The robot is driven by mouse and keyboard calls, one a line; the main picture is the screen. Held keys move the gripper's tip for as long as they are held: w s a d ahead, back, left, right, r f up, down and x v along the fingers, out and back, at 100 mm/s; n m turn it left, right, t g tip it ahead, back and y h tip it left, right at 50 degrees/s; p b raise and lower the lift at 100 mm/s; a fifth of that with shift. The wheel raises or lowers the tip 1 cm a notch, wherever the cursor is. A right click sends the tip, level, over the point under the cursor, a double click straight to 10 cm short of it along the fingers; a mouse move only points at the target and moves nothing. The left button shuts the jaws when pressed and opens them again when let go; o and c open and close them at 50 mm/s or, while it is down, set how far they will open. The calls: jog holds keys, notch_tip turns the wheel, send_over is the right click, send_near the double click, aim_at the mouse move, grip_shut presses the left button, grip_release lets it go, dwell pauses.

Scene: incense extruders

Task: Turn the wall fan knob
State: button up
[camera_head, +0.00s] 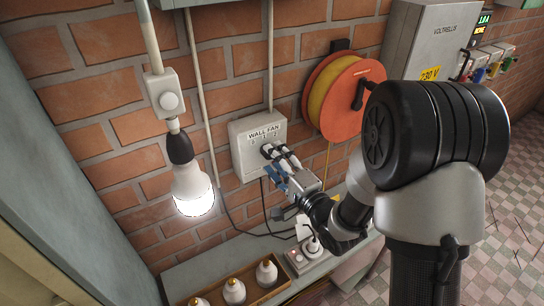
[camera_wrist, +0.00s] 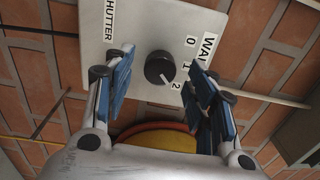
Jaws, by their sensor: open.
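The wall fan box (camera_head: 246,158) is a pale grey panel on the brick wall, labelled "WALL FAN" with 0, 1 and 2. Its round black knob (camera_wrist: 159,66) shows in the wrist view, its white mark pointing down and right, roughly towards the 2. My gripper (camera_head: 276,168) is in front of the box in the head view and partly hides the dial. In the wrist view my gripper (camera_wrist: 163,76) is open, with one blue-padded finger on each side of the knob. Gaps show between knob and pads; I see no contact.
An orange cable reel (camera_head: 345,95) hangs right of the box. A lit bulb (camera_head: 193,188) hangs left. A shelf (camera_head: 205,262) below carries a wooden tray (camera_head: 252,295) of bulbs and a socket (camera_head: 306,255) with a plug. A "SHUTTER" label (camera_wrist: 109,20) is on the panel.

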jog(key=v, duration=0.5)
jog(key=shift+s, duration=0.1)
jog(key=shift+d, duration=0.1)
jog(key=s+d+n+g+h+b, duration=0.4)
jog(key=d+n+h, duration=0.2)
jog(key=d+h, duration=0.45)
jog(key=s+d+n+g+b, duration=0.1)
jog(key=s+n+g, duration=0.1)
jog(key=s, duration=0.9)
jog(key=s+d+f+n+g+b, duration=0.1)
jog(key=s+n+g+b, duration=0.1)
jog(key=s, duration=1)
jog(key=shift+s+f+n+g, duration=0.3)
jog(key=shift+n+g, duration=0.4)
jog(key=shift+g, duration=0.4)
jog(key=shift+d+y, duration=0.1)
jog(key=shift+y, duration=0.15)
